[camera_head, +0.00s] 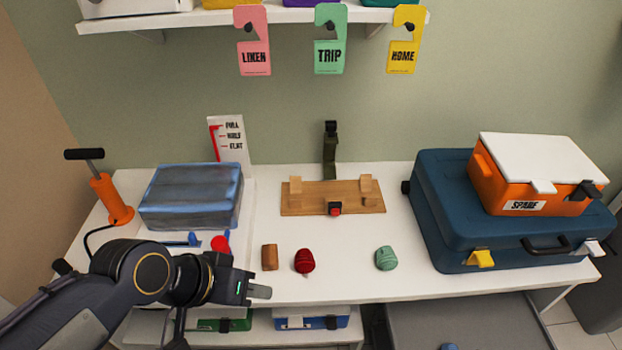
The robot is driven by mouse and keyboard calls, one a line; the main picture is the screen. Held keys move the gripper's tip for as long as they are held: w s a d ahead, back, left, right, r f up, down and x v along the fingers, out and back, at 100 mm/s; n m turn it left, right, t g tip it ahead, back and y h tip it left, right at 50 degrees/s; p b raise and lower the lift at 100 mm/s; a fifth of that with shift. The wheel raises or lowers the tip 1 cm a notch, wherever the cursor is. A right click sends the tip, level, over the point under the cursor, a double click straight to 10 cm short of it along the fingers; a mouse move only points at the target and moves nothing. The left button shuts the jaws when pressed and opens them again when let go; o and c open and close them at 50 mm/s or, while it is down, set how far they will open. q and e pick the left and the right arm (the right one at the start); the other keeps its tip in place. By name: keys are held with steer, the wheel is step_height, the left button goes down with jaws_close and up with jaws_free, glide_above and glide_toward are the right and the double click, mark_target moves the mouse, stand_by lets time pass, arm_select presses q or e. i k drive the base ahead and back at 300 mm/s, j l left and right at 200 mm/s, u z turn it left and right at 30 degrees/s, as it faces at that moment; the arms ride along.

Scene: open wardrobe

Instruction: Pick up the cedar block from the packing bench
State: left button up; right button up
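The cedar block (269,257) is a small brown block. It lies on the white packing bench (330,285), near its front edge and left of a dark red rolled or ribbed item (304,261). My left gripper (262,291) comes in from the left, at the front of the bench. In the picture its fingertips are just below the block, with a small gap between them. I see the fingers from the side, so their opening does not show. My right gripper is out of view.
A green ribbed item (386,258) lies further right. A wooden fixture (335,205) is behind. A blue-grey wrapped pack (190,196) and an orange pump (108,198) are left. A blue suitcase (440,215) with an orange box (500,185) on it fills the right.

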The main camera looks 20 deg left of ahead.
mark_target(270, 262)
steer(key=j+u, duration=0.3)
steer(key=j, duration=0.75)
steer(key=i+j+u, duration=0.1)
steer(key=j+u, duration=0.2)
steer(key=j, duration=0.8)
